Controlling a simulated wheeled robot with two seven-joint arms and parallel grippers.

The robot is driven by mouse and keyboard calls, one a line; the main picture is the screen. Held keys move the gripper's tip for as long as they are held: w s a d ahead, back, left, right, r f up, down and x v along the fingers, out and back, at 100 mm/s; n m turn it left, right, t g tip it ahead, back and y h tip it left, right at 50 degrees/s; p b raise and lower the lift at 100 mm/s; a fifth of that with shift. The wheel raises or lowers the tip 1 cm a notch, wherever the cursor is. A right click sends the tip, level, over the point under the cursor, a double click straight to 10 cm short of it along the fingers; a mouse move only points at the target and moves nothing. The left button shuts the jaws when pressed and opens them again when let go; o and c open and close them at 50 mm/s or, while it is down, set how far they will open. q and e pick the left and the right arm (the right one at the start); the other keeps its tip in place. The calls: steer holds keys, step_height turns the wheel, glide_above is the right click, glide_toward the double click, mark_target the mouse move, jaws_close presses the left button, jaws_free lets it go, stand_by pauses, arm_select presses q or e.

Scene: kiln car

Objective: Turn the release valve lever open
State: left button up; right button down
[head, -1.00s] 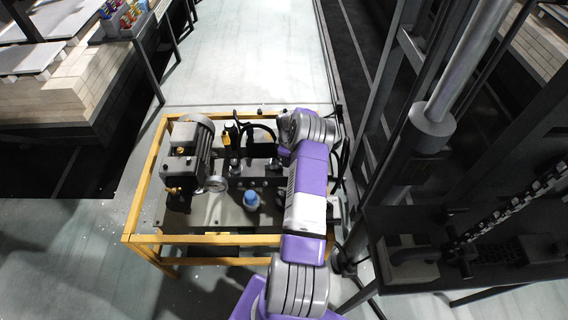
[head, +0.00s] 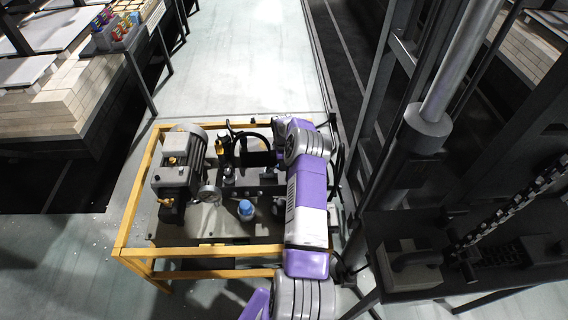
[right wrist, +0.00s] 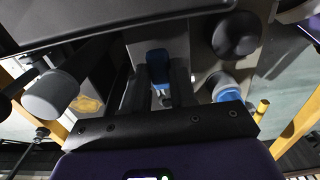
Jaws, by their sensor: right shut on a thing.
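The release valve lever has a blue grip (right wrist: 158,63), seen in the right wrist view between my right gripper's dark fingers. My right gripper (right wrist: 157,78) is shut on this blue grip. In the head view my right arm reaches over the right side of the hydraulic unit, and its links hide the lever and the fingertips. My left gripper is in neither view now.
Dark steel posts and a cylinder (head: 428,130) stand close on the right. Pale floor beyond is clear.

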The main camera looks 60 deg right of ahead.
steer(key=c, duration=0.9)
jaws_free()
steer(key=shift+r+p, duration=1.15)
steer(key=shift+r, duration=2.65)
steer(key=shift+r, duration=0.1)
